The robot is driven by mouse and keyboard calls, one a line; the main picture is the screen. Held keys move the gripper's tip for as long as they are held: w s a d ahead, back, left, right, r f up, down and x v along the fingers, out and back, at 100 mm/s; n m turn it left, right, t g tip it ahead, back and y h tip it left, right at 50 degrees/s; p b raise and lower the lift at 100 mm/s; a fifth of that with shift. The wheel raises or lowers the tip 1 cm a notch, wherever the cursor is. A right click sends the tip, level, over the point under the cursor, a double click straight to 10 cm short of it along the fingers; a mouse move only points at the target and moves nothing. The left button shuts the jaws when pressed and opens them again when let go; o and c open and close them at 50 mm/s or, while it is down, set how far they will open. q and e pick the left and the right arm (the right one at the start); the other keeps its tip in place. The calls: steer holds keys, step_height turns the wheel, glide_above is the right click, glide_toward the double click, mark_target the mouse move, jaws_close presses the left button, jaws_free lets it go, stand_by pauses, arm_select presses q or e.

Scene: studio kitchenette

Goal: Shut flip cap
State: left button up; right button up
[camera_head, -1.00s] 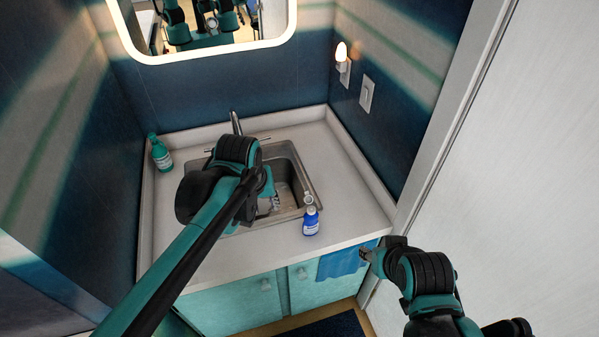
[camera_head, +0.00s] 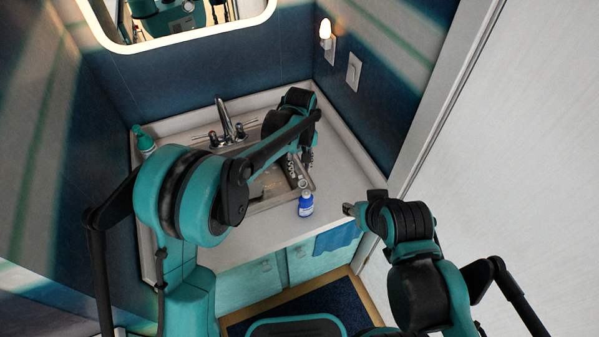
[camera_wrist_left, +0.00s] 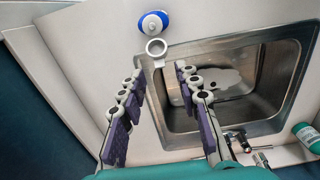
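A small blue bottle (camera_head: 306,205) with a white top stands upright on the counter, right of the sink's front corner. Its flip cap (camera_head: 306,185) is open, tilted up on the sink side. In the left wrist view the bottle (camera_wrist_left: 153,23) is at the top, and the ring-like cap (camera_wrist_left: 156,47) sticks out below it. My left gripper (camera_head: 304,160) is over the sink's right edge, behind the bottle. Its fingers (camera_wrist_left: 158,75) are spread with nothing between them, and the cap lies just beyond their tips. My right gripper (camera_head: 348,209) is right of the bottle, apart from it; its opening is unclear.
The steel sink (camera_wrist_left: 185,125) and its faucet (camera_head: 226,120) lie left of the bottle. A green bottle (camera_head: 144,140) stands at the counter's left end. A blue towel (camera_head: 337,237) hangs at the counter front. The counter right of the bottle is clear.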

mark_target(302, 182)
arm_select(q)
steer(key=shift+f, duration=1.4)
jaws_close()
stand_by(0.9)
jaws_free()
steer(key=shift+r, duration=0.1)
